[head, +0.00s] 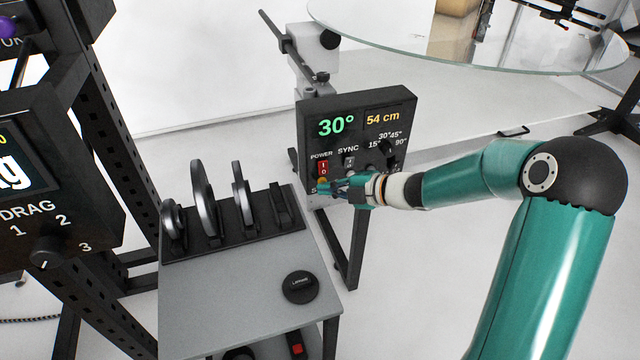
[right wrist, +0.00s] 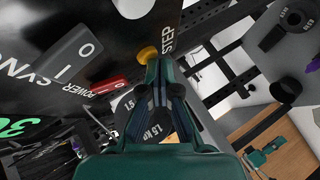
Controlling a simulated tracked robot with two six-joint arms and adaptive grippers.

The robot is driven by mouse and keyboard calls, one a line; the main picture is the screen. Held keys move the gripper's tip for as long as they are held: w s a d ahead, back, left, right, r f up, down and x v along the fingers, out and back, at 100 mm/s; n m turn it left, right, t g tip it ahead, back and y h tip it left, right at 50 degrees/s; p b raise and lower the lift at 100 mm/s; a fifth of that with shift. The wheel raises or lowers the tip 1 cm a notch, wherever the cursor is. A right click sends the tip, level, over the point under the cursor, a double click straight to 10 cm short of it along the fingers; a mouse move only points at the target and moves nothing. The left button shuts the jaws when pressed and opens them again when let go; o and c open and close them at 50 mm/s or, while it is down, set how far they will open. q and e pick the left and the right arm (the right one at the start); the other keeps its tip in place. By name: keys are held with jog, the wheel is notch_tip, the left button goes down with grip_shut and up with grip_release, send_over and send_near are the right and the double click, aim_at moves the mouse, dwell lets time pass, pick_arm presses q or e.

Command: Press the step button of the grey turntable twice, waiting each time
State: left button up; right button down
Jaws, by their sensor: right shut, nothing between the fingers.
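The dark control box (head: 357,105) stands right of centre in the head view, with a green "30°" and an orange "54 cm" on its face. The yellow step button (right wrist: 147,54) shows in the right wrist view beside the word STEP. In the head view it is mostly hidden by my right gripper (head: 322,187). That gripper is shut and empty. Its fingertips, also in the right wrist view (right wrist: 159,66), are at the button and seem to touch it; I cannot tell if it is pressed in. My left gripper is not in view.
A red power switch (head: 322,167) and a grey sync switch (right wrist: 75,55) sit close to the button. A round glass plate (head: 480,58) lies behind at the upper right. A grey cart (head: 235,290) with several weight discs stands in front, left of the box.

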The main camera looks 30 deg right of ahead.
jog(key=shift+s, duration=0.1)
jog(key=shift+s+a, duration=0.15)
jog(key=shift+s, duration=0.55)
jog(key=shift+s+a+b, duration=0.2)
jog(key=shift+s+b, duration=0.05)
jog(key=shift+s, duration=0.55)
jog(key=shift+s+a+b, duration=0.2)
jog(key=shift+s+b, duration=0.1)
jog(key=shift+s, duration=0.55)
jog(key=shift+s+a+b, duration=0.2)
jog(key=shift+s+b, duration=0.05)
jog(key=shift+s, duration=0.55)
jog(key=shift+s, duration=0.1)
